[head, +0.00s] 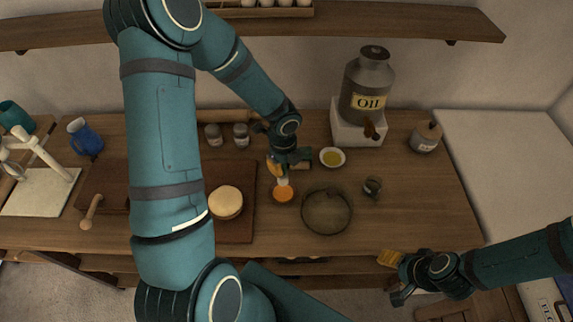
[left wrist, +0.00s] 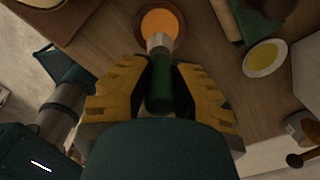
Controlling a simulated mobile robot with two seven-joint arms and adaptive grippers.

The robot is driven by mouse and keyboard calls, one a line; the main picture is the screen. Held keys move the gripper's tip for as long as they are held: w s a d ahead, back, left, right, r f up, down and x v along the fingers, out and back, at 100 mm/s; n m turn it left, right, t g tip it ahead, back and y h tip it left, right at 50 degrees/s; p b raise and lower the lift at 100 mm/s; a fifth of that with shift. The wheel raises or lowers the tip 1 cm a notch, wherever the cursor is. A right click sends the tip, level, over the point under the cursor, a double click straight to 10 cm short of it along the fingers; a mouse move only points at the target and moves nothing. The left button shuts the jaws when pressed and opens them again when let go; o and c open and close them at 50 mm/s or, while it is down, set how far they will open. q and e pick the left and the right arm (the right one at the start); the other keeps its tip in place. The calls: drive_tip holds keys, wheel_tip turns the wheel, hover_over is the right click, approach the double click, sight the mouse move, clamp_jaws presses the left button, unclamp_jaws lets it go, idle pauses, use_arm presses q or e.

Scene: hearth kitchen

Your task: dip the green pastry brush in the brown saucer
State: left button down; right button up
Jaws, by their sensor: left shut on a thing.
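The green pastry brush (left wrist: 160,88) is clamped between the yellow-padded fingers of my left gripper (left wrist: 159,92), handle in the grip. Its pale end (head: 283,181) points at the brown saucer (head: 283,201), which holds orange liquid. In the left wrist view the brush's end overlaps the near edge of the saucer (left wrist: 139,24). I cannot tell whether the brush touches the liquid. In the head view my left gripper (head: 279,167) is just behind the saucer and hides most of the handle. My right gripper (head: 395,277) is open and empty at the front right, by the counter edge.
A pale dish of yellow oil (head: 332,157) stands right of my left gripper. A dark pan (head: 326,224) sits close to the saucer's right. A board (head: 236,236) with a round pale item (head: 225,202) lies left. The oil can (head: 366,85) stands behind.

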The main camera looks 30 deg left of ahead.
sight(283, 180)
use_arm(q)
drive_tip(key=shift+f, duration=0.75)
wheel_tip(283, 180, down, 3)
drive_tip(key=shift+r+b, duration=0.1)
drive_tip(key=shift+b, duration=0.85)
drive_tip(key=shift+f+b, duration=0.7)
drive_tip(key=shift+f, duration=0.1)
drive_tip(key=shift+s+f+b, duration=0.1)
drive_tip(key=shift+f+b, duration=0.35)
drive_tip(key=shift+f, duration=0.1)
drive_tip(key=shift+r, duration=0.15)
wheel_tip(283, 180, up, 5)
drive_tip(key=p, duration=0.4)
drive_tip(key=shift+r, duration=0.9)
idle(0.5)
